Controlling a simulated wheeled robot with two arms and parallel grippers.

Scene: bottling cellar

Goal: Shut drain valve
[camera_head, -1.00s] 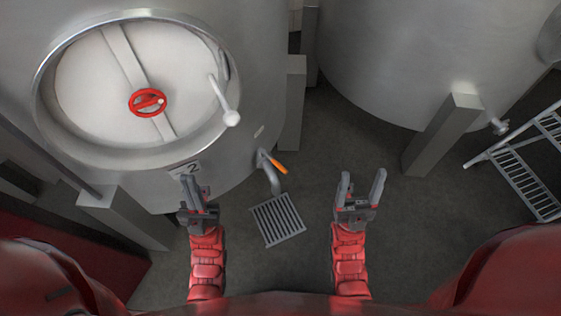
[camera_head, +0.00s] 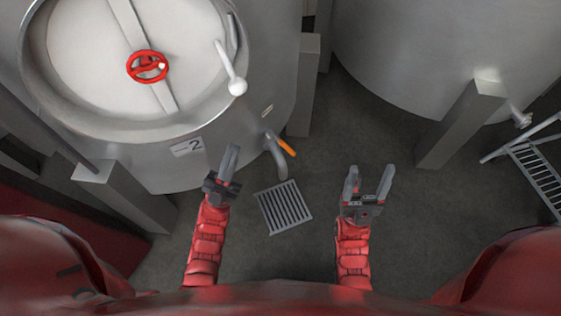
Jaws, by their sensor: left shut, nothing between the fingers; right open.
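The drain valve (camera_head: 274,150) is a grey downturned spout low on the front of the steel tank marked 2. Its orange handle (camera_head: 287,147) points down and to the right in the picture. My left gripper (camera_head: 232,150) is shut and empty, a little to the left of the valve and apart from it. My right gripper (camera_head: 369,172) is open and empty, to the right of the valve and well clear of it.
The tank (camera_head: 165,150) has a round door with a red handwheel (camera_head: 147,67) and a white-knobbed lever (camera_head: 237,86). A floor grate (camera_head: 284,207) lies below the spout. Grey posts (camera_head: 304,85) stand beside the tanks. A metal ladder (camera_head: 540,175) is at the right.

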